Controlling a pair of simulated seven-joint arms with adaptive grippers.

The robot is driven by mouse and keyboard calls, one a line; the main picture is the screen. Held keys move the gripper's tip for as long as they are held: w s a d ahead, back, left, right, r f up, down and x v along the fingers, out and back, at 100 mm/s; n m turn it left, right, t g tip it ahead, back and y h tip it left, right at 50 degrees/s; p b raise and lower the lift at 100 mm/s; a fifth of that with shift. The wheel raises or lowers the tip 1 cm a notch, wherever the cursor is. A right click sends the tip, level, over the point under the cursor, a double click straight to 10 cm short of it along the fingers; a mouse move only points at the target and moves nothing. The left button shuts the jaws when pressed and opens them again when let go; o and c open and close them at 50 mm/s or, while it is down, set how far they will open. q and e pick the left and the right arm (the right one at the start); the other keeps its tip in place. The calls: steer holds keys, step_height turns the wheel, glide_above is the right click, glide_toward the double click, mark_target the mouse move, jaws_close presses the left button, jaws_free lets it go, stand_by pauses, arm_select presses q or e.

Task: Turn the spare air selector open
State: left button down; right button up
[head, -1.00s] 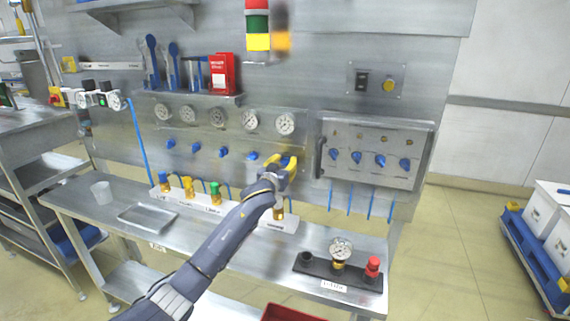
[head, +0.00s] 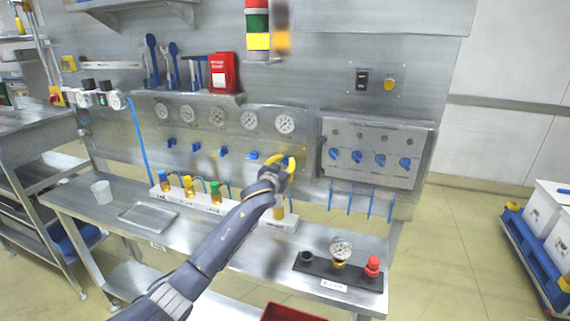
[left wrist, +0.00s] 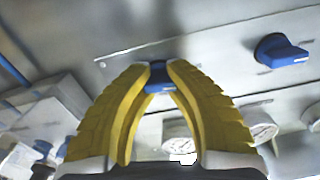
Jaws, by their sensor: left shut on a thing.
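A row of blue selector knobs (head: 223,152) runs along the wall panel under the round gauges. My left gripper (head: 283,162) is at the right end of this row, under the rightmost gauge. Its yellow fingers (left wrist: 158,80) are shut on a blue knob (left wrist: 158,72), which shows between the fingertips in the left wrist view. In the head view the fingers mostly hide this knob. A neighbouring blue knob (left wrist: 278,50) stands free to the right in the left wrist view. The labels are too small to read. My right gripper is not in view.
A grey box with several blue knobs (head: 381,160) is right of my gripper. A black gauge stand (head: 320,267) is at the bench's right end. An empty metal tray (head: 147,216) lies left.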

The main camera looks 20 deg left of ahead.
arm_select(q)
steer(key=m, duration=0.1)
steer(key=r+m, duration=0.1)
steer(key=m, duration=0.1)
steer(key=shift+m, duration=0.3)
steer(key=m, duration=0.3)
steer(key=shift+m, duration=0.3)
steer(key=m, duration=0.5)
steer(key=shift+d, duration=0.15)
steer(key=shift+d+f+m, duration=0.1)
steer(key=shift+f+m, duration=0.05)
steer(key=shift+m, duration=1.65)
steer(key=shift+f+m, duration=0.1)
steer(key=shift+m, duration=0.2)
steer(key=shift+d, duration=0.1)
steer(key=c, duration=1.5)
jaws_free()
steer(key=shift+d, duration=0.1)
steer(key=o, duration=0.5)
steer(key=shift+f, duration=0.15)
steer(key=shift+c, duration=0.2)
steer(key=shift+a, duration=0.2)
